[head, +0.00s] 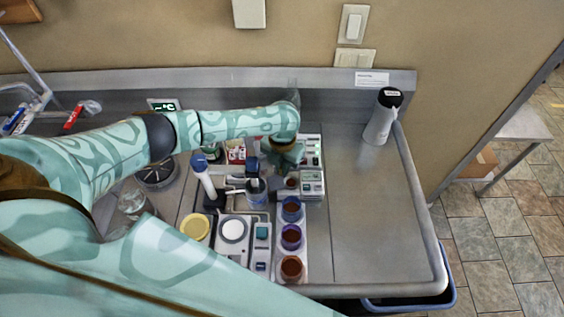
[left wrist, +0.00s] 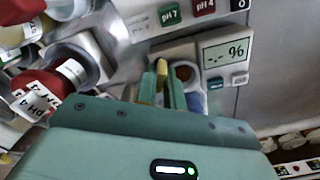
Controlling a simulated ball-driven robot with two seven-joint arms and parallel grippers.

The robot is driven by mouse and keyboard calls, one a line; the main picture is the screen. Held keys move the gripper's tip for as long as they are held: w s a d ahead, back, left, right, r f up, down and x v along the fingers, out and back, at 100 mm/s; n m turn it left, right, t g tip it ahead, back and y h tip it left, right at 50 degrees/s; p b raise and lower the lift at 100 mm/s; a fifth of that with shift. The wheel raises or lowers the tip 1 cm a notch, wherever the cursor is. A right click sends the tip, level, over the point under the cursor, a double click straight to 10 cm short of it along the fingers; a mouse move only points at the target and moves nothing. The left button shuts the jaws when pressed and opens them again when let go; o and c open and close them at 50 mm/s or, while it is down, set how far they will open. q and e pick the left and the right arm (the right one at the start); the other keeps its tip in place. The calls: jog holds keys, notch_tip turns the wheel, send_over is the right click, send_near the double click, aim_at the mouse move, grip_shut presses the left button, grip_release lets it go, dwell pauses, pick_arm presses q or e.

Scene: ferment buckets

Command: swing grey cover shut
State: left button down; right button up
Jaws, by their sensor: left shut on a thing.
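The meter with a "-.- %" display (left wrist: 228,54) shows in the left wrist view, and in the head view it stands on the worktop (head: 312,178), right of my left gripper. A round dark-brown well (left wrist: 184,73) shows beside the display. My left gripper (left wrist: 164,88) points down at this end of the meter and also shows in the head view (head: 285,163). Its fingers are shut on a thin part, which looks like the edge of the raised grey cover (left wrist: 173,52). The fingers hide most of that hold, and the cover's exact angle is unclear. My right gripper is not in view.
Open cups of brown liquid (head: 291,237) stand in a row in front of the meter. A blue-topped bottle (head: 256,188) and a white-and-blue upright tool (head: 203,178) stand to the left.

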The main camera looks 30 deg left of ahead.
pick_arm(q)
jog(key=n+p, duration=0.1)
jog(key=n, duration=0.1)
jog(key=n+p, duration=0.1)
jog(key=shift+r+n, duration=0.2)
jog(key=shift+n, duration=0.2)
jog(key=n+p, duration=0.2)
jog(key=n, duration=0.1)
jog(key=shift+n, duration=0.3)
jog(key=n+p, duration=0.2)
jog(key=n, duration=0.1)
jog(key=shift+w+n, duration=0.1)
jog(key=shift+n, duration=0.2)
jog(key=shift+f+n+p, duration=0.1)
jog(key=shift+n+p, duration=0.65)
jog(key=shift+n, duration=1.15)
jog(key=c, duration=1.5)
grip_release()
jog(key=shift+f, duration=0.1)
notch_tip(320, 180, up, 16)
jog(key=p, duration=0.6)
jog(key=shift+r, duration=0.2)
